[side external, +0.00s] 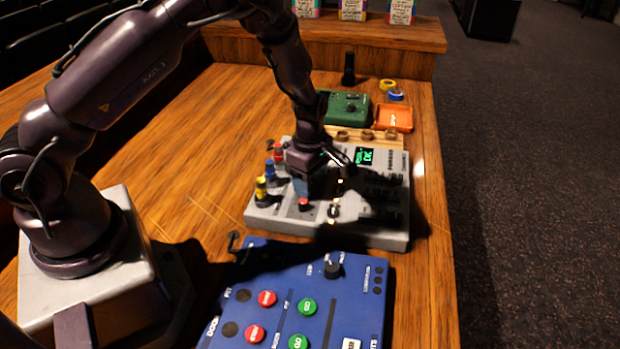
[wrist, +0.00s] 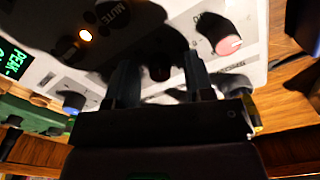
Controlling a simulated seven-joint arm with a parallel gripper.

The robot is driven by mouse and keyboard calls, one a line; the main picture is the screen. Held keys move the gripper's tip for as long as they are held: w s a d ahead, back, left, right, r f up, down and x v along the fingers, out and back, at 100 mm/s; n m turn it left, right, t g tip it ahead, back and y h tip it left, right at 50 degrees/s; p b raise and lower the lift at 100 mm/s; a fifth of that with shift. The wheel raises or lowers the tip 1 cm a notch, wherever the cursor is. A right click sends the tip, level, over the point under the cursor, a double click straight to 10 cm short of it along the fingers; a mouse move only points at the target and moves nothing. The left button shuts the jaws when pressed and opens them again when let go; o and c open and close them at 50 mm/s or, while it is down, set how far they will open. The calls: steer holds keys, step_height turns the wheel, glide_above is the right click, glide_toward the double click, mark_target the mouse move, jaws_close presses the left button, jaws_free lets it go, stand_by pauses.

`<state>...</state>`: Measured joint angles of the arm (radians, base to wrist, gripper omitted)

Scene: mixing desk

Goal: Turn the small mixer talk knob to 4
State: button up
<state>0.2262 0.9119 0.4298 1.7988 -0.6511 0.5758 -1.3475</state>
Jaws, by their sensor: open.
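The grey mixer (side external: 340,225) lies on the wooden desk, with a green lit display (side external: 365,156). My gripper (side external: 302,193) is over its left part, pointing down. In the wrist view my gripper's two fingers (wrist: 160,82) are apart, with a dark reddish knob (wrist: 159,72) in shadow between them. Whether they touch it I cannot tell. A red-topped knob (side external: 304,204) shows just below the gripper in the side view. A knob with a pinkish top (wrist: 228,45) stands to the right in the wrist view. I cannot read a talk label or any knob's setting.
Yellow (side external: 261,188), blue (side external: 269,169) and red (side external: 278,152) knobs line the mixer's left edge. A blue console (side external: 260,300) with red and green buttons lies in front. A green box (side external: 345,107) and an orange tray (side external: 405,120) stand behind. Bare desk lies left.

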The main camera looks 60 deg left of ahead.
steer(key=shift+c, duration=0.2)
jaws_close()
steer(key=shift+m, duration=0.3)
